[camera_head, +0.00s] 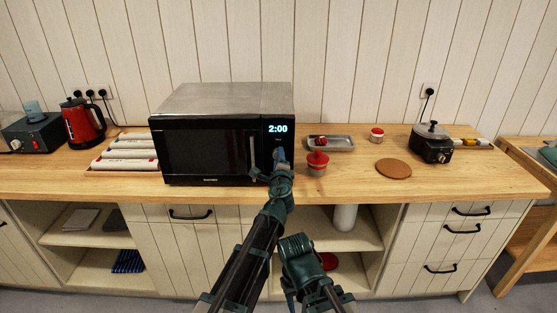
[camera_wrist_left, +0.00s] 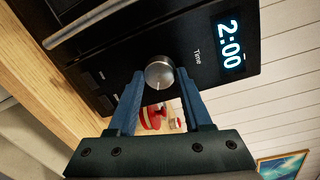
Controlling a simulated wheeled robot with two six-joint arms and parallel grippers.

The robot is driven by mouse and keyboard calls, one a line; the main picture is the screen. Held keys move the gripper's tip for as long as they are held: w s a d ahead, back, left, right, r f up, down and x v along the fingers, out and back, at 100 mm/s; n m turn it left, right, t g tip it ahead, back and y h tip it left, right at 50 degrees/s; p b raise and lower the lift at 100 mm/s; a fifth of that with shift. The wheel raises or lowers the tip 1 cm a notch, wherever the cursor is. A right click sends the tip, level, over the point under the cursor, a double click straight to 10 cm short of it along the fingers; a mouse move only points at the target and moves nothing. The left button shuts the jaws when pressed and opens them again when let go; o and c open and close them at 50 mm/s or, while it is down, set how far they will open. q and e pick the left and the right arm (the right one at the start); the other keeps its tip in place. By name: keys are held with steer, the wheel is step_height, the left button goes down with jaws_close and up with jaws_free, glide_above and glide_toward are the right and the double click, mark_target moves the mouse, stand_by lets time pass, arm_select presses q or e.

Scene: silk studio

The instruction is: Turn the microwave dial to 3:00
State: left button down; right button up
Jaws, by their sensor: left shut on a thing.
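The black microwave (camera_head: 208,152) stands on the wooden counter, its door closed. Its display (camera_head: 278,129) reads 2:00, and the wrist view shows the same digits (camera_wrist_left: 229,43) sideways. The round silver dial (camera_wrist_left: 159,72) sits below the word "Time" on the control panel. My left gripper (camera_head: 280,157) is at the panel, its blue fingers shut on the dial from both sides, as the left wrist view shows (camera_wrist_left: 159,80). In the head view the gripper hides the dial. Part of my right arm shows low in the head view, but I cannot make out its gripper.
The microwave's door handle (camera_head: 254,158) is just left of my left gripper. A red pot (camera_head: 317,165) and a metal tray (camera_head: 343,144) are close on the right. A brown round mat (camera_head: 393,169) and a black cooker (camera_head: 430,148) are farther right. A red kettle (camera_head: 82,123) stands left.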

arm_select(q)
steer(key=m, duration=0.5)
steer(key=m+b, duration=0.1)
steer(key=m, duration=0.5)
steer(key=shift+f+t+y+b, duration=0.15)
steer(key=shift+t+y+b, duration=0.15)
steer(key=shift+t, duration=0.1)
steer(key=shift+m, duration=0.5)
steer(key=shift+c, duration=1.6)
jaws_free()
